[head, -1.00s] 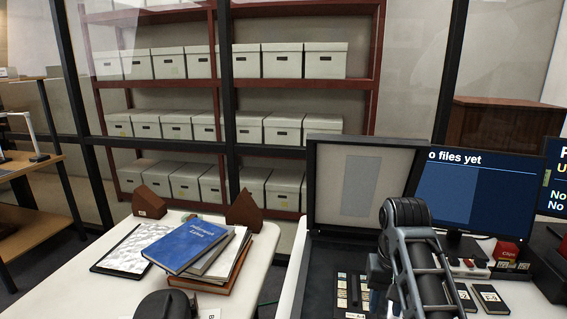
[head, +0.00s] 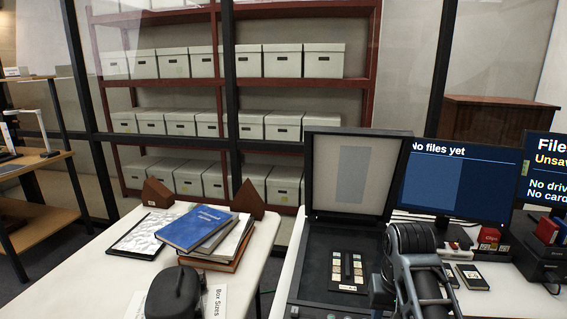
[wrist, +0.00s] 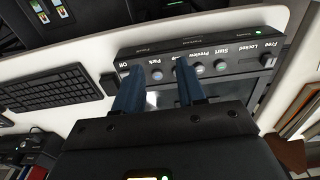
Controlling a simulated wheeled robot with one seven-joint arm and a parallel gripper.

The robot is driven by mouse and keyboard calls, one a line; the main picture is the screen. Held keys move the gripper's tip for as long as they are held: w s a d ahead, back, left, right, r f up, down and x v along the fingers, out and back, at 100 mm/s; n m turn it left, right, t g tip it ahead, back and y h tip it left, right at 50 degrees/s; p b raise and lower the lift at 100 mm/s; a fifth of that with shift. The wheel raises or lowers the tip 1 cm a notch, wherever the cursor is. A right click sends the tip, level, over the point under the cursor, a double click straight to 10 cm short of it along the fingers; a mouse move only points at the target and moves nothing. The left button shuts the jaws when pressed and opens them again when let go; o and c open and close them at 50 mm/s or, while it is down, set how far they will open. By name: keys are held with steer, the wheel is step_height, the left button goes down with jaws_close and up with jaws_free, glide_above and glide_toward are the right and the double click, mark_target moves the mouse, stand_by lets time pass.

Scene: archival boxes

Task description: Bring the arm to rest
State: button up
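My arm (head: 415,268) shows at the lower right of the head view, in front of the monitors and beside the open dark case. My gripper is hidden there. In the wrist view, my gripper (wrist: 158,72) has two blue fingers standing apart, with nothing held between them. The fingers point at a dark control panel (wrist: 228,58) with buttons labelled Park, Preview and Start. I cannot tell whether the fingertips touch it.
An open black case (head: 303,178) stands right of centre, with monitors (head: 460,178) beyond my arm. The left table holds stacked books (head: 197,228), a black rounded object (head: 174,292) and a sign (head: 217,301). A keyboard (wrist: 52,92) lies left of the panel.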

steer(key=s+f+t, duration=0.2)
steer(key=s+f, duration=0.3)
steer(key=s, duration=0.2)
steer(key=s+d+f+n+t, duration=0.1)
steer(key=s+f+t, duration=0.1)
steer(key=s+f, duration=0.3)
steer(key=s+d+f+t, duration=0.1)
steer(key=s+f, duration=0.3)
steer(key=s, duration=0.6)
steer(key=shift+s+d+f+t+h+b, duration=0.2)
steer(key=shift+f+t+h+b, duration=0.15)
steer(key=shift+t, duration=0.45)
steer(key=s+a+r+n+t, duration=0.1)
steer(key=s+r+t, duration=0.35)
steer(key=s, duration=0.75)
steer(key=s+r+t, duration=0.1)
steer(key=s+r, duration=0.4)
steer(key=r, duration=0.4)
steer(key=s+a+r+t, duration=0.1)
steer(key=s+r+t, duration=0.1)
steer(key=s+r, duration=0.4)
step_height(320, 180, up, 4)
steer(key=shift+s+a+f+y+b, duration=0.1)
steer(key=shift+s+a+y+b, duration=0.1)
steer(key=shift+a+y+b, duration=0.2)
steer(key=shift+d, duration=0.1)
